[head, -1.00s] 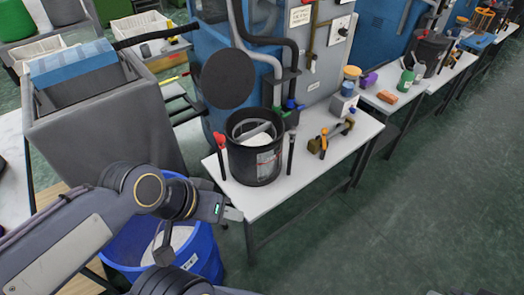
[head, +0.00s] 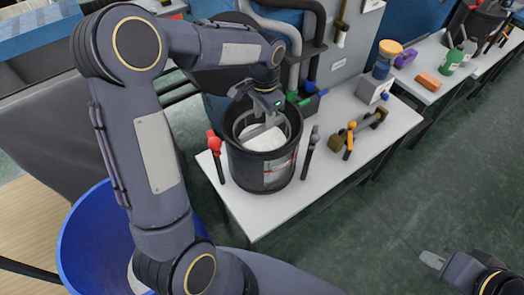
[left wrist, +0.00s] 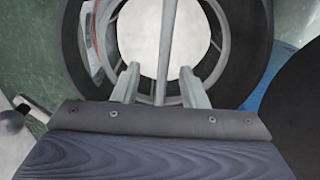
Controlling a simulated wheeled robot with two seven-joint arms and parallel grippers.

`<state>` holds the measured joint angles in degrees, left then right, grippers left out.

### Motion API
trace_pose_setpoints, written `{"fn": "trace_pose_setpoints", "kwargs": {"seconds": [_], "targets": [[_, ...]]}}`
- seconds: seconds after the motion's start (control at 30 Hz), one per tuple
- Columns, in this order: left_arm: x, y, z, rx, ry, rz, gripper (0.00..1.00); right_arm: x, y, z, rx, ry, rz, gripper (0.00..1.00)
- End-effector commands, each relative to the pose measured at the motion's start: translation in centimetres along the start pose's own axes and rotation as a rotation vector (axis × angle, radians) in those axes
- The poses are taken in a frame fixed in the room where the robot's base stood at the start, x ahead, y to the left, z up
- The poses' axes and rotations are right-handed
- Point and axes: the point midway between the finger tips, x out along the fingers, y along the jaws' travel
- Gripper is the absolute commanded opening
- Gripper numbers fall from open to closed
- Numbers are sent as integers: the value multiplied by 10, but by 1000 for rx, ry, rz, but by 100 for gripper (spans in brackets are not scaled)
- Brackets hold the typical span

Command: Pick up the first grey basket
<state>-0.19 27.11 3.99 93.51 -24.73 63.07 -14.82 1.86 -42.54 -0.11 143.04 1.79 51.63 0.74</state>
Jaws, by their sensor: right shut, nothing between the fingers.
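The grey basket (head: 238,127) sits inside a black bucket (head: 250,172) on the white table, with white material in it. In the left wrist view the basket's thin grey handle bar (left wrist: 167,50) runs between the two fingers of my left gripper (left wrist: 160,86), with gaps on both sides. My left gripper also shows in the head view (head: 266,110), pointing down at the bucket's mouth. It is open and partly hides the basket. My right gripper (head: 433,259) is shut and empty at the lower right, well away from the basket.
A brass-coloured tool (head: 360,130) lies to the right. A blue tub (head: 90,235) is at the lower left. The front table strip (head: 240,215) is clear.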

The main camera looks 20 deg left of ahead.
Motion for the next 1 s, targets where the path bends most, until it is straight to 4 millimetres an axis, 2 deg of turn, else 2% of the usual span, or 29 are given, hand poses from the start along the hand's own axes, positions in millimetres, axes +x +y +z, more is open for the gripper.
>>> {"fn": "trace_pose_setpoints", "kwargs": {"seconds": [0.5, 0.8, 1.0], "targets": [[66, -7, 2, -2, -3, 3, 39, -5, -2, -3, 0, 0, 0, 0], [72, -8, 2, -3, 0, 1, 39, -5, -2, -3, 0, 0, 0, 0], [71, -7, 1, -3, 0, 1, 14, -5, -2, -3, 0, 0, 0, 0]]}}
